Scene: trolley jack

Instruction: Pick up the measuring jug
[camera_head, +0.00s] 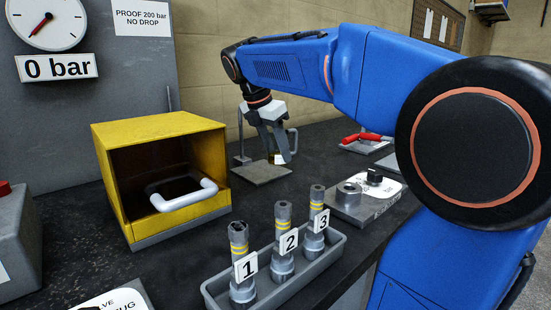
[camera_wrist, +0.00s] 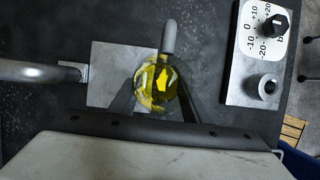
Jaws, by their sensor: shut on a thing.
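The measuring jug (camera_wrist: 158,84) is a clear vessel with yellow liquid and a pale grey handle. In the wrist view it sits between the two dark fingers of my gripper (camera_wrist: 155,98), its handle pointing away from the palm. In the head view my gripper (camera_head: 277,147) points down at the back of the bench, and the jug (camera_head: 279,158) is mostly hidden behind its fingers. My gripper is shut on the jug. The jug overlaps the right edge of a square metal plate (camera_wrist: 106,62) in the wrist view. I cannot tell whether its base touches anything.
The plate (camera_head: 261,174) has an upright post. A yellow open-fronted box (camera_head: 160,133) with a white handle stands left. A grey rack (camera_head: 215,293) holds three numbered cylinders in front. A dial block (camera_head: 345,204) and red-handled tool (camera_head: 362,138) lie to the right.

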